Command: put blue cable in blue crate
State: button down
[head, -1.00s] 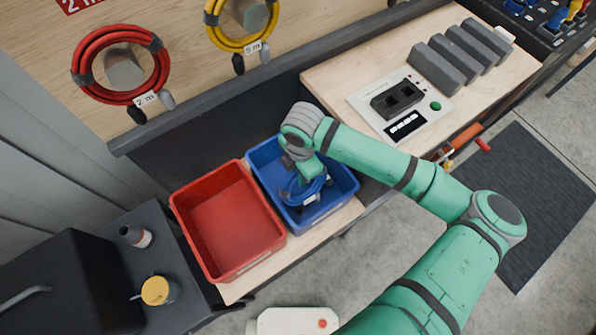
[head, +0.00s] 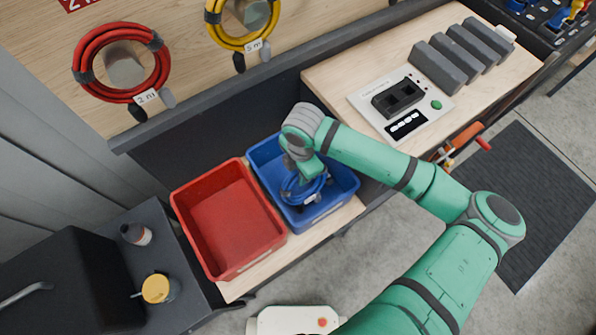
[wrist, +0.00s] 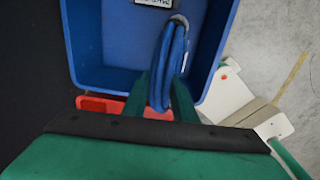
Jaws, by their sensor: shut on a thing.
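The blue cable (head: 296,191) is a coiled loop with a pale tag, seen in the head view inside the outline of the blue crate (head: 345,186). In the wrist view the cable (wrist: 168,62) hangs between the two green fingers of my gripper (wrist: 160,95), which is shut on it. My gripper (head: 306,172) points down over the blue crate in the head view. The crate's blue wall (wrist: 90,45) surrounds the cable in the wrist view. Whether the cable touches the crate floor cannot be told.
An empty red crate (head: 180,213) stands left of the blue crate. Red (head: 160,82) and yellow (head: 210,15) cable coils hang on the wooden panel behind. A tester with a green button (head: 436,104) sits on the bench to the right. A dark cart (head: 190,300) holds a yellow-topped cup.

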jog(key=shift+f, duration=1.9)
dwell(0.9)
jog(key=c, duration=1.4)
grip_release()
jog(key=shift+o, duration=0.2)
jog(key=r, duration=1)
jog(key=shift+s+d+r, duration=0.15)
jog(key=shift+d+r, duration=0.05)
jog(key=shift+r, duration=0.2)
